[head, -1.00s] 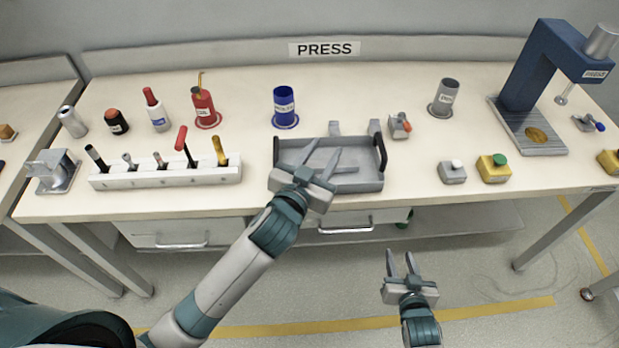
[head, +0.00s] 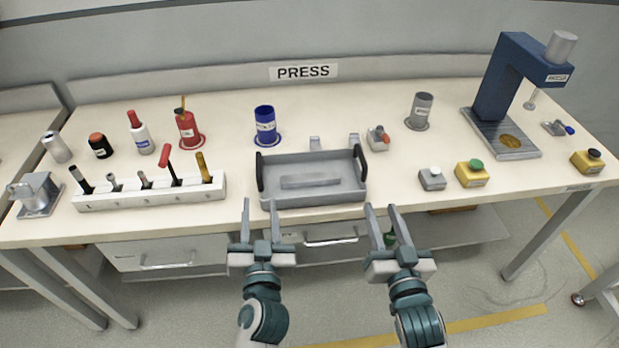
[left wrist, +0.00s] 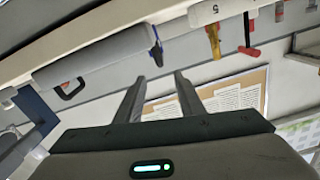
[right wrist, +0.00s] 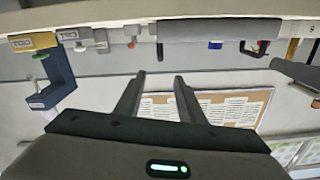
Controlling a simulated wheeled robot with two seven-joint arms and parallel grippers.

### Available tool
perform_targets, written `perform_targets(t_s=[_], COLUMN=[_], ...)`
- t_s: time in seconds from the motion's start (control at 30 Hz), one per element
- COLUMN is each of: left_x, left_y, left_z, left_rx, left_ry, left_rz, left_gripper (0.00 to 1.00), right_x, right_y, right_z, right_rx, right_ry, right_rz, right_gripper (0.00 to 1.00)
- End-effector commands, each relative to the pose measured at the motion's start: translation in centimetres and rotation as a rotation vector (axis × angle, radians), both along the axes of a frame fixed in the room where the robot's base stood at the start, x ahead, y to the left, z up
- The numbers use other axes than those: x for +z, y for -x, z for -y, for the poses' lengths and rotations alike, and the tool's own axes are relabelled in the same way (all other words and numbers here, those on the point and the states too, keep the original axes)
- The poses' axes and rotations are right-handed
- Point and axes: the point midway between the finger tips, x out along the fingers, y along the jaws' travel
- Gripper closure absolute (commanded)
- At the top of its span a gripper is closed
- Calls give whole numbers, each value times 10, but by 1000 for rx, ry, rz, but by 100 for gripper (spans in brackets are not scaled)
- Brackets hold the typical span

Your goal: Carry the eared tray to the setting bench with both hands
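The eared tray (head: 315,199) is grey and shallow, with a black upright ear at each end. It sits flat on the PRESS bench (head: 330,103) near the front edge, with a grey bar-like shape inside. My left gripper (head: 260,206) is open and empty in front of the tray's left ear. My right gripper (head: 381,209) is open and empty in front of and slightly right of its right ear. Neither touches the tray. The tray also shows in the left wrist view (left wrist: 95,60) and right wrist view (right wrist: 200,31). No sign reading setting bench is visible.
Left of the tray stands a white tool rack (head: 150,196). Behind it are a blue canister (head: 265,128) and a small grey-orange item (head: 378,138). White-button (head: 432,179) and green-button (head: 471,174) boxes and a blue press (head: 500,85) stand right. Another bench (head: 25,100) shows at left.

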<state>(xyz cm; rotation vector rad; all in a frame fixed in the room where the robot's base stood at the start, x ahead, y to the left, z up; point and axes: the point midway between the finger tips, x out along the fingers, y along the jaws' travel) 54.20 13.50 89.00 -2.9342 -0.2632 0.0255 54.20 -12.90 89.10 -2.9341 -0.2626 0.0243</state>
Motion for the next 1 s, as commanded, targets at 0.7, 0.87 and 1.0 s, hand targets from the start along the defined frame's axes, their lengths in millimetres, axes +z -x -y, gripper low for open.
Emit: perform_targets(t_s=[0.7, 0.87, 1.0], left_x=[1, 1, 1], left_y=[-79, -105, -128], left_z=[-14, -19, -23], left_rx=[0, -1, 0], left_ry=[-3, -3, -3], left_rz=[1, 2, 0], left_gripper=[65, 65, 65], right_x=[0, 0, 0], right_y=[-79, -105, -128], right_z=[-14, -19, -23], right_rx=[1, 0, 0], right_ry=[0, 0, 1], right_rz=[1, 0, 0], right_gripper=[64, 64, 64])
